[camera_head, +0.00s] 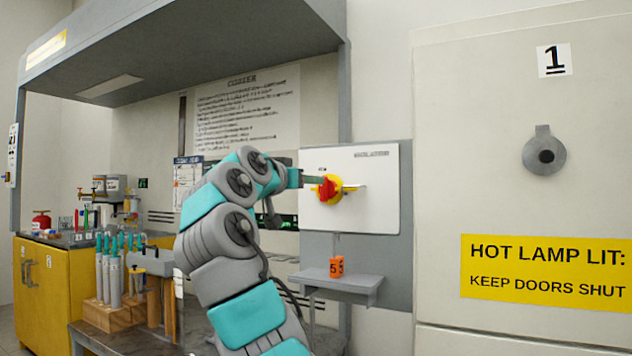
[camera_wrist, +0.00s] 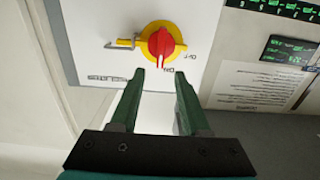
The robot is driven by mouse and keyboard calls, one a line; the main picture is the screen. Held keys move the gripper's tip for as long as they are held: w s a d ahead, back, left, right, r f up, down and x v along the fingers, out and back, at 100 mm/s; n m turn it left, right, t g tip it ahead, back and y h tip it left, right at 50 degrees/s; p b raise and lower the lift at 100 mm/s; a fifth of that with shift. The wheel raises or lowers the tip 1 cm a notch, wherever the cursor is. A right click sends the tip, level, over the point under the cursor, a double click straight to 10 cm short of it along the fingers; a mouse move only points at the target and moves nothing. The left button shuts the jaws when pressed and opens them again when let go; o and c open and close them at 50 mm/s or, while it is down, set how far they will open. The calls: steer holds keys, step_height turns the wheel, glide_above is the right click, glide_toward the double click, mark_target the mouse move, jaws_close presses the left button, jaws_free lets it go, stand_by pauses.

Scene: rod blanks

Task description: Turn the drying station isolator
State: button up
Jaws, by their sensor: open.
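The isolator is a red rotary knob (camera_head: 328,189) on a yellow disc, set on a white panel (camera_head: 372,215). In the wrist view the knob (camera_wrist: 162,45) shows upside down, with its white mark toward the ON label; the OFF label is off to one side. A small brass-coloured bar (camera_wrist: 124,43) projects beside the disc. My gripper (camera_wrist: 158,78) is open and empty. Its two green fingertips are just short of the knob, one on either side of its line. In the head view my gripper (camera_head: 313,181) reaches the panel from the left and partly overlaps the disc.
A small grey shelf (camera_head: 340,284) with an orange tag block (camera_head: 336,266) juts out below the panel. A large pale cabinet (camera_head: 480,150) stands to the right. The bench at left holds a wooden rack (camera_head: 115,315) with several cylinders. A hood (camera_head: 215,50) hangs above.

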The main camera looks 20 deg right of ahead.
mark_target(331, 189)
steer(key=p+x, duration=0.1)
steer(key=x, duration=0.5)
jaws_close()
stand_by(1.3)
